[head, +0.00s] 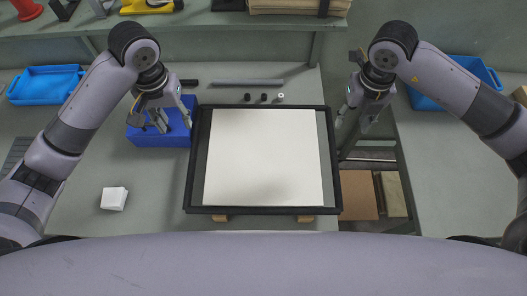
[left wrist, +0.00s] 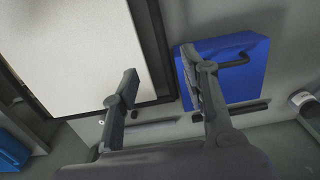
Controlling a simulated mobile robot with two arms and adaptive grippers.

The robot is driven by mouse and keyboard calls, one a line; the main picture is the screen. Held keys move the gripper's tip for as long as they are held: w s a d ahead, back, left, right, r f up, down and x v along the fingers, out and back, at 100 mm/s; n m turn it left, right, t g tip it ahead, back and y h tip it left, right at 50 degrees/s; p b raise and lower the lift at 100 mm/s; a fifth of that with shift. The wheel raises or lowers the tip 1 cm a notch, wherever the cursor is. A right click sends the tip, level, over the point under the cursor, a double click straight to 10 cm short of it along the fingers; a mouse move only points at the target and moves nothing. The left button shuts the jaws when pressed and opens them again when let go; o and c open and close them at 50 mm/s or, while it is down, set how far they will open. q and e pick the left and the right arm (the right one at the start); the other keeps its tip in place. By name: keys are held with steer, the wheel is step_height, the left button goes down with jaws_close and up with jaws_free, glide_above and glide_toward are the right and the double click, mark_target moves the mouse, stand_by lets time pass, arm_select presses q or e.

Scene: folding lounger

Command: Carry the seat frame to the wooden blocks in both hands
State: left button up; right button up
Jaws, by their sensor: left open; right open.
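The seat frame, a black rectangular frame (head: 188,160) around a pale panel, lies flat in the middle of the head view. Two wooden blocks (head: 305,218) peek out under its near edge. My left gripper (head: 174,126) is open and empty beside the frame's left side, over a blue box. My right gripper (head: 352,126) is open and empty just beyond the frame's right side. In the left wrist view the black frame edge (left wrist: 151,35) shows between my open left fingers (left wrist: 158,62); I cannot tell whether they touch it.
The blue box (head: 160,137) sits beside the frame's left edge. A grey bar (head: 248,82) and several small cylinders (head: 264,97) lie behind it. A white block (head: 114,198) stands at left. Brown boards (head: 358,196) lie at right. Blue trays (head: 46,83) stand further out.

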mark_target(193, 153)
arm_select(q)
step_height(193, 153, down, 17)
steer(key=shift+w+f, duration=0.1)
steer(key=shift+f, duration=0.1)
arm_select(e)
step_height(193, 153, down, 17)
steer(key=shift+f, duration=0.2)
arm_select(q)
steer(key=shift+c, duration=0.2)
arm_select(e)
steer(key=shift+c, duration=0.2)
arm_select(q)
jaws_close()
arm_select(e)
jaws_close()
arm_select(q)
steer(key=shift+r, duration=0.1)
arm_select(e)
steer(key=shift+r, duration=0.1)
